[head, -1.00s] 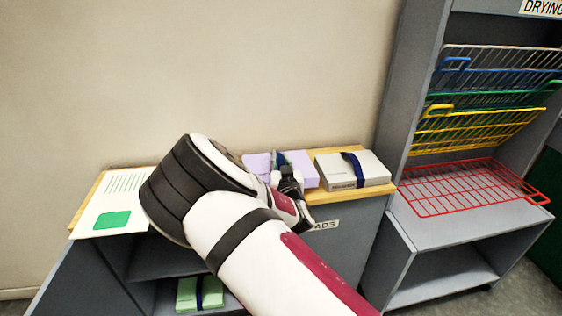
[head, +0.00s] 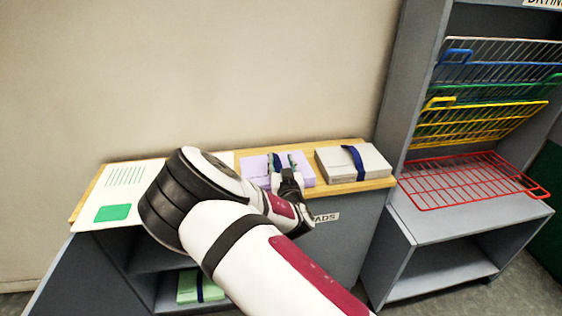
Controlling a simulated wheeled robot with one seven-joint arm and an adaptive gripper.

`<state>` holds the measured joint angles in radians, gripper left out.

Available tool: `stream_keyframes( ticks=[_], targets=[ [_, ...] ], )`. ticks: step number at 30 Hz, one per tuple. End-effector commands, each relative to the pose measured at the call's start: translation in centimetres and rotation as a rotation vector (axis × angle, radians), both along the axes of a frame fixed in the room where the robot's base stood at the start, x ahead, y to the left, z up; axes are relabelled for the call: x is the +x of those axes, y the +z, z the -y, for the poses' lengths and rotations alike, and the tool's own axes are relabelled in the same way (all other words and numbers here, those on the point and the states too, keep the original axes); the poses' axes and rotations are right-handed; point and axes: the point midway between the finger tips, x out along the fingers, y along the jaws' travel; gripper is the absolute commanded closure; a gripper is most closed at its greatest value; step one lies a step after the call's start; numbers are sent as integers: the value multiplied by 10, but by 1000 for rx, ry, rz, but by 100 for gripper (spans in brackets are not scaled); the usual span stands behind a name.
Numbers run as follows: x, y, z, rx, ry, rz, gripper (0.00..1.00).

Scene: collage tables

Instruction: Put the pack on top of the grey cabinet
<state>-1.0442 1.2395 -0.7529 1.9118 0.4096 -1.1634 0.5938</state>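The grey cabinet (head: 345,233) has a wooden top (head: 346,189) and a label ending in "ADS" on its front. A lilac pack (head: 255,170) lies on that top, right of its middle.
A white sheet with a green patch (head: 113,213) covers the top's left end. A green pack (head: 190,287) lies on a lower shelf of the cabinet. A grey drying rack (head: 447,223) with coloured wire shelves stands close on the right. A wall is behind.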

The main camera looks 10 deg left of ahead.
Motion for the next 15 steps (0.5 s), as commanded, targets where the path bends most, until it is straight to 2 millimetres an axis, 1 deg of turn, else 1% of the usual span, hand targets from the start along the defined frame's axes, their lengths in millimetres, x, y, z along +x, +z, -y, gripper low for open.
stream_keyframes(
  ticks=[1, 5, 9, 15],
  targets=[
    [-5, 3, 1, 3, 0, 3, 60],
    [-27, 3, 7, 2, -1, 1, 60],
    [-56, 2, 14, 1, -1, 1, 60],
    [-90, 2, 23, 1, -1, 1, 60]
  ],
)
